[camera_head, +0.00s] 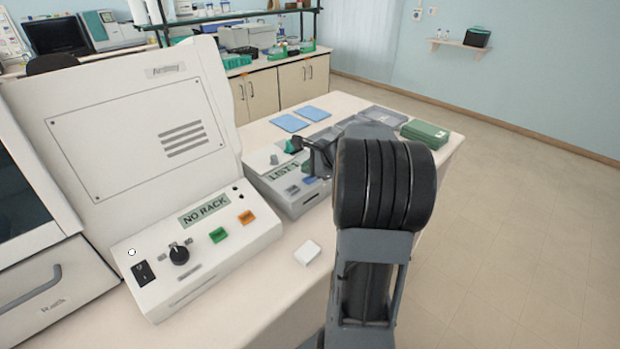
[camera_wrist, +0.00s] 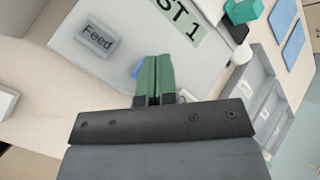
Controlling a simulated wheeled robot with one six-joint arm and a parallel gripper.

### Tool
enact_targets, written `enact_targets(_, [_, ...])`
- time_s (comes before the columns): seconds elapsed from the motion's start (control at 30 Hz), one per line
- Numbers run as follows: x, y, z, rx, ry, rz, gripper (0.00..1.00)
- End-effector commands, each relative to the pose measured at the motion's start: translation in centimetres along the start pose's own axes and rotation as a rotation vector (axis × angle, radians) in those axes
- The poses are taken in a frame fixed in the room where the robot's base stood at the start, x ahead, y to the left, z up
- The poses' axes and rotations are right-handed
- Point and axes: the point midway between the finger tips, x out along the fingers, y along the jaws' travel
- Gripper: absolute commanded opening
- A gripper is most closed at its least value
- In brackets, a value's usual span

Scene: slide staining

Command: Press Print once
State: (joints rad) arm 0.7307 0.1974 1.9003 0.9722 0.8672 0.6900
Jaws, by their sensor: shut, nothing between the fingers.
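The grey-white printer (camera_head: 306,203) stands on the bench with its display (camera_head: 283,171) reading "LIST 1". A grey button (camera_head: 293,189) is on its panel; in the wrist view this button (camera_wrist: 97,38) reads "Feed". A blue button (camera_head: 310,180) sits to its right. In the wrist view only a sliver of blue shows beside my fingers, so its lettering is hidden. My gripper (camera_wrist: 155,62) is shut and empty, its green fingertips over or close by the blue button. I cannot tell whether they touch it.
A large white machine (camera_head: 195,255) with a "NO RACK" display stands left of the printer. A small white block (camera_head: 307,252) lies on the bench in front. Blue pads (camera_head: 290,122), a grey tray (camera_head: 383,116) and a green box (camera_head: 425,133) lie behind.

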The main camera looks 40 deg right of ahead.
Motion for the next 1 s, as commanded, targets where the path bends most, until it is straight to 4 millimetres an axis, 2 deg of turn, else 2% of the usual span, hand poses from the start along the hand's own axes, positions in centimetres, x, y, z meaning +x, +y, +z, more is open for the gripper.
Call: enact_targets(1.0, [0.56, 0.43, -0.42, 0.000, 0.000, 0.000, 0.00])
